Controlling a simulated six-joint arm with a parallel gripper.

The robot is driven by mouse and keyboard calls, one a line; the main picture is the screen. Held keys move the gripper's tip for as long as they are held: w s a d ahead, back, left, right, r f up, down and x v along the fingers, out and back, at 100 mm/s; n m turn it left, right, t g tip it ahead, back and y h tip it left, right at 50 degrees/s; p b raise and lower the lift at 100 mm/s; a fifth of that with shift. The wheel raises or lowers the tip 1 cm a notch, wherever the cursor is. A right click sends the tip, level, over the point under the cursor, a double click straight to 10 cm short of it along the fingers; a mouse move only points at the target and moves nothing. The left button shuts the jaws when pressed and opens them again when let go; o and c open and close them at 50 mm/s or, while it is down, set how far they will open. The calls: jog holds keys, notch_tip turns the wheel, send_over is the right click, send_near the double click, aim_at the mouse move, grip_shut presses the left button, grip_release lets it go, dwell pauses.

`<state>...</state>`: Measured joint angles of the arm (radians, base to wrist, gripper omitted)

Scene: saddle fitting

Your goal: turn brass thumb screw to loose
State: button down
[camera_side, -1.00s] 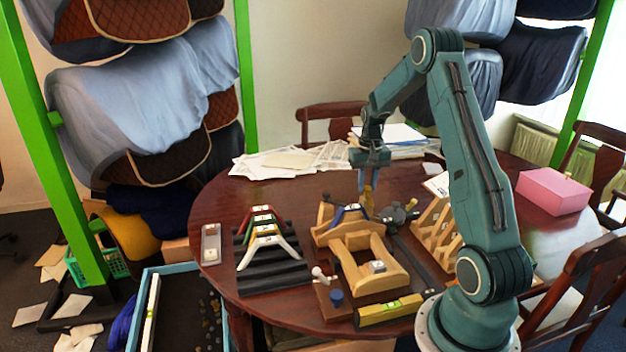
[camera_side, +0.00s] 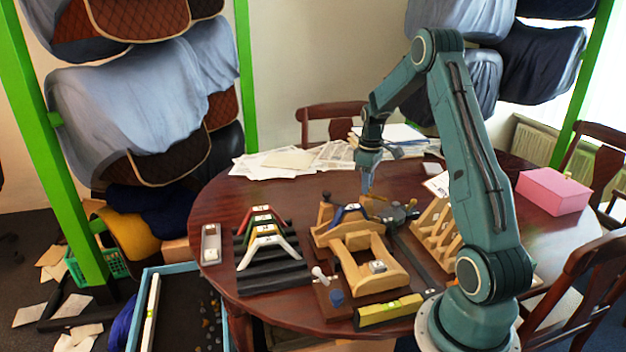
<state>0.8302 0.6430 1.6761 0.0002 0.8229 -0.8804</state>
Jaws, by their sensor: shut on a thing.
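My gripper (camera_side: 367,190) points down behind the wooden saddle-shaped fixture (camera_side: 365,262), over the back of the table. Its jaws are shut on the brass thumb screw (camera_side: 377,198), of which only a small gold-brown part shows beside the fingertips. The fingers hide the rest, so the screw's angle cannot be read. A blue curved piece (camera_side: 348,212) lies across the fixture's back end, just left of and below my gripper.
A dark clamp-like part (camera_side: 400,215) stands close right of the screw, next to a wooden rack (camera_side: 434,232). Colored arches on a black stand (camera_side: 268,272) are at left. A spirit level (camera_side: 388,311) lies in front. Papers (camera_side: 290,160) cover the back edge.

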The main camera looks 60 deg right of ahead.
jog(key=n, duration=0.3)
jog(key=shift+n, duration=2.2)
jog(key=c, duration=1.2)
grip_release()
notch_tip(320, 180, up, 14)
